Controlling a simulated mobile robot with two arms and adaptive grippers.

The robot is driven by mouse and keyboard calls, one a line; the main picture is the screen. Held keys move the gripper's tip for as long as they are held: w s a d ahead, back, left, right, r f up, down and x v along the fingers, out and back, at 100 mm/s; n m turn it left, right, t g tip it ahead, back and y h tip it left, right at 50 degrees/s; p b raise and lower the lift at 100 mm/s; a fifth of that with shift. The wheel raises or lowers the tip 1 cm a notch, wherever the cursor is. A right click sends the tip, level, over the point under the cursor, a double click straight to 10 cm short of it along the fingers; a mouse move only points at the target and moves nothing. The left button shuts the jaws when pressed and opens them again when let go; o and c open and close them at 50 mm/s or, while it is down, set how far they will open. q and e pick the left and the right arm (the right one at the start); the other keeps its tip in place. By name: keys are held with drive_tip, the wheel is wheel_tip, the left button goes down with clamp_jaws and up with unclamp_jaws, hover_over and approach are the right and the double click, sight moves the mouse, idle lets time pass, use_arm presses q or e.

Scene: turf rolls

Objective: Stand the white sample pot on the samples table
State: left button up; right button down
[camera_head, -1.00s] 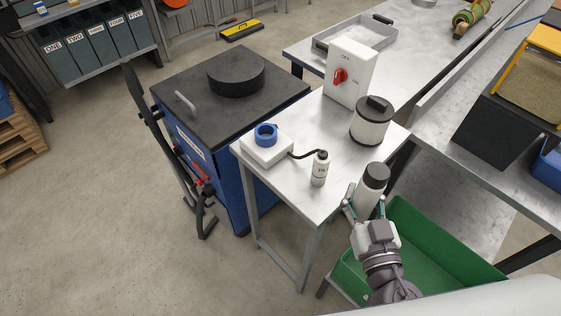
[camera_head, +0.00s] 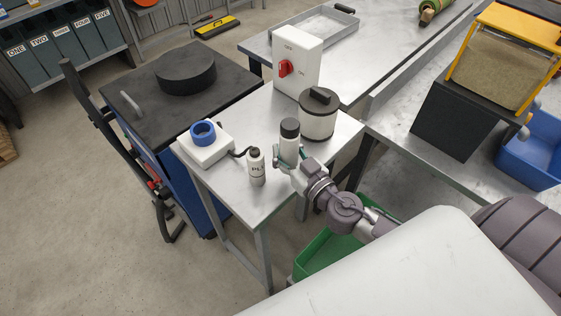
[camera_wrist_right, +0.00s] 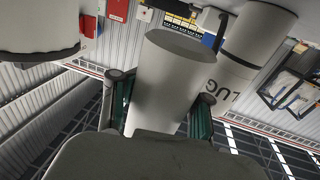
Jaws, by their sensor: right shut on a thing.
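The white sample pot (camera_head: 289,148), with a dark lid, is upright at the steel table's near right part. My right gripper (camera_head: 286,168) is shut around its lower body. In the right wrist view the pot (camera_wrist_right: 168,82) stands between the green-edged fingers (camera_wrist_right: 162,108). The small steel table (camera_head: 222,188), which I take for the samples table, is under or just behind the pot. I cannot tell whether the pot's base touches it. My left gripper is not in view.
A white bottle (camera_head: 257,170) with a dark cap stands close left of the pot. A larger black-lidded canister (camera_head: 318,122) is close behind right. A white box with a blue ring (camera_head: 205,152) and a red-switch box (camera_head: 300,60) share the table. A green crate (camera_head: 320,252) is below.

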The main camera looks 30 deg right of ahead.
sight(283, 159)
wheel_tip(283, 159, down, 3)
drive_tip(key=shift+r+b, duration=0.1)
drive_tip(key=shift+b, duration=0.45)
drive_tip(key=shift+f, duration=0.4)
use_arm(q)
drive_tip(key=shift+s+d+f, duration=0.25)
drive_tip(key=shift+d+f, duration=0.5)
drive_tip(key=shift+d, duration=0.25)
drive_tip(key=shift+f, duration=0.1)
use_arm(e)
drive_tip(key=shift+f+b, duration=0.2)
drive_tip(key=shift+b, duration=0.1)
drive_tip(key=c, duration=0.8)
unclamp_jaws()
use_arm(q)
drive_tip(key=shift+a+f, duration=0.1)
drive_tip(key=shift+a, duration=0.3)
use_arm(e)
drive_tip(key=shift+r, duration=0.15)
